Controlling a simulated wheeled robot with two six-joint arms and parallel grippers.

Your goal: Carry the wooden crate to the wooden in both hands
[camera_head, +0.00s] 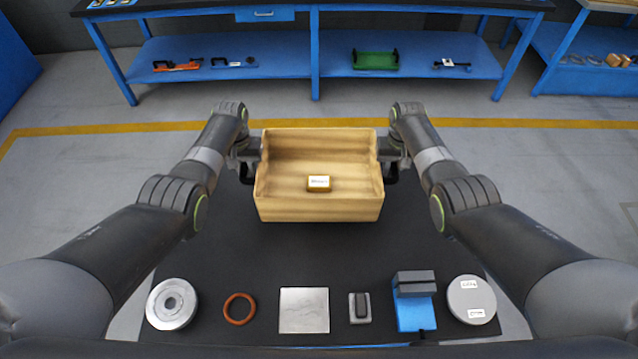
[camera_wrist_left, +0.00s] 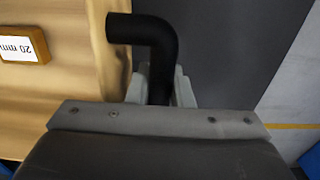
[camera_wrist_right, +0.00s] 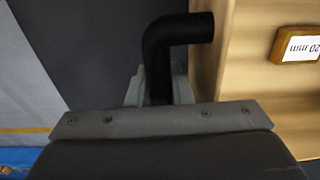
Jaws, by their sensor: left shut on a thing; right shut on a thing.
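The wooden crate (camera_head: 320,208) is an open pale box in the middle of the head view, with a small labelled block (camera_head: 319,183) inside it. Black bent handles stick out from its left and right sides. My left gripper (camera_head: 246,165) is shut on the left handle (camera_wrist_left: 150,38), beside the crate wall. My right gripper (camera_head: 393,165) is shut on the right handle (camera_wrist_right: 172,40). The crate looks level. Whether it touches the black table below cannot be told. In both wrist views the fingers are partly hidden behind the gripper body.
The black table (camera_head: 215,245) carries a row along its near edge: a metal flanged disc (camera_head: 172,303), an orange ring (camera_head: 239,308), a metal plate (camera_head: 304,310), a small grey block (camera_head: 359,307), a blue fixture (camera_head: 414,302) and a round labelled disc (camera_head: 471,299). A blue workbench (camera_head: 315,55) stands beyond open floor.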

